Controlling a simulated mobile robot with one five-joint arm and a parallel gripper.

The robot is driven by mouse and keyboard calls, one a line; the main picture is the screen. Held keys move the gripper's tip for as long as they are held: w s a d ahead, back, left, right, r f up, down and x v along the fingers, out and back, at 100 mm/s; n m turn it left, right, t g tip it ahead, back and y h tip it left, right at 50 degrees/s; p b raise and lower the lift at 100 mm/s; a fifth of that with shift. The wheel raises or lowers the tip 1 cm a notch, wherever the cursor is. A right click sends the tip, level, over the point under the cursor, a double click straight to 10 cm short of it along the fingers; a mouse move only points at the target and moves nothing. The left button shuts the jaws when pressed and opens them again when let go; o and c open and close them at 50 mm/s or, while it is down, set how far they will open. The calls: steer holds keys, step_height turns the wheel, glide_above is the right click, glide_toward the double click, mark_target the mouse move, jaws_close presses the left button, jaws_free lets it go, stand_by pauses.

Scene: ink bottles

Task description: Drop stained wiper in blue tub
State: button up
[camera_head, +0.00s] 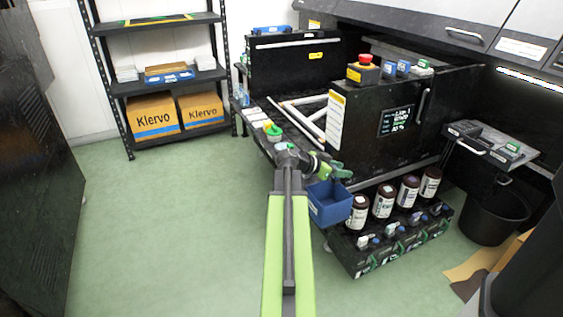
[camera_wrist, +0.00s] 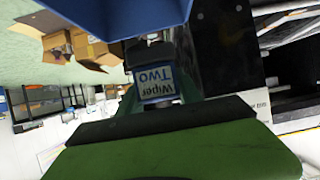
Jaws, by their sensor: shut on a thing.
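My gripper (camera_head: 336,171) is at the printer's front edge, just above the blue tub (camera_head: 329,204). It is shut on a dark piece with a pale blue label reading "Wiper TWO" (camera_wrist: 157,85) in the wrist view. The wiper is hard to make out in the head view, and I cannot tell whether it is stained. The blue tub also shows at the top of the wrist view (camera_wrist: 105,14), close to the wiper. The tub's inside is mostly hidden.
Several brown bottles (camera_head: 384,201) stand right of the tub on a black rack (camera_head: 400,240). A green item (camera_head: 273,132) sits on the ledge left of my gripper. A red stop button (camera_head: 365,60) is on the machine. The green floor (camera_head: 160,220) at left is clear.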

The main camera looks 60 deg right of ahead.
step_height(320, 180, down, 6)
steer(key=b, duration=0.6)
steer(key=shift+r, duration=0.1)
steer(key=o, duration=1.4)
steer(key=shift+o, duration=0.2)
